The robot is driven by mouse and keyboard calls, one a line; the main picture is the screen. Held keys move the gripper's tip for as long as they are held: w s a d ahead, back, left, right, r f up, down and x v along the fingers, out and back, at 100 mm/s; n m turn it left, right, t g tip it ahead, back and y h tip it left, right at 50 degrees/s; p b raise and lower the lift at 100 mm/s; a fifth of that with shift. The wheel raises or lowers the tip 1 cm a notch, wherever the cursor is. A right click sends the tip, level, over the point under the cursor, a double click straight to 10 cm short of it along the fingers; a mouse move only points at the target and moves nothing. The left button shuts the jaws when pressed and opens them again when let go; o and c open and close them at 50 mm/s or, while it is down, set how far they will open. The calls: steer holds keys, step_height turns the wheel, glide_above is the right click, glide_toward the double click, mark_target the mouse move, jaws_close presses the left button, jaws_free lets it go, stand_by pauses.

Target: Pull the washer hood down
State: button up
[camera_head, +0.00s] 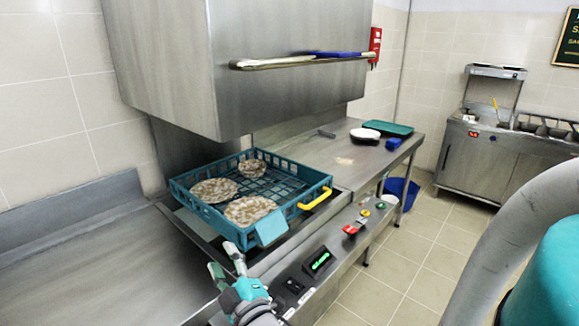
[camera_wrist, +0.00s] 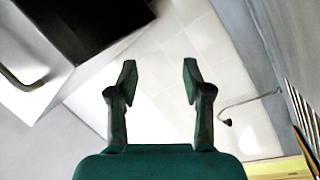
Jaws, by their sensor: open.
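The washer hood (camera_head: 225,70) is a large stainless steel box, raised above the wash bed in the head view. Its long bar handle (camera_head: 300,60) runs along the lower front, with a blue section toward the right. Below it sits a teal dish rack (camera_head: 300,208) with several soiled plates in it. My gripper (camera_head: 225,262) is low at the front of the machine, below the hood and left of the control panel, apart from the handle. In the wrist view my gripper (camera_wrist: 160,80) has its two fingers spread, with nothing between them.
A control panel (camera_head: 320,262) with buttons runs along the machine front. The right counter holds a green tray (camera_head: 388,128), white dishes (camera_head: 365,134) and a blue item (camera_head: 394,144). A blue bucket (camera_head: 402,192) stands on the floor below. The left steel counter (camera_head: 90,265) is bare.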

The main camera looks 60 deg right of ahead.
steer(key=w+d+r+g+h, duration=0.1)
steer(key=w+d+r+h, duration=0.1)
steer(key=d+r+h, duration=0.5)
steer(key=m+g+h, duration=0.4)
steer(key=g, duration=0.2)
glide_toward(289, 65)
steer(key=x, duration=1.1)
steer(key=shift+w+d, duration=0.1)
steer(key=shift+d, duration=0.25)
jaws_close()
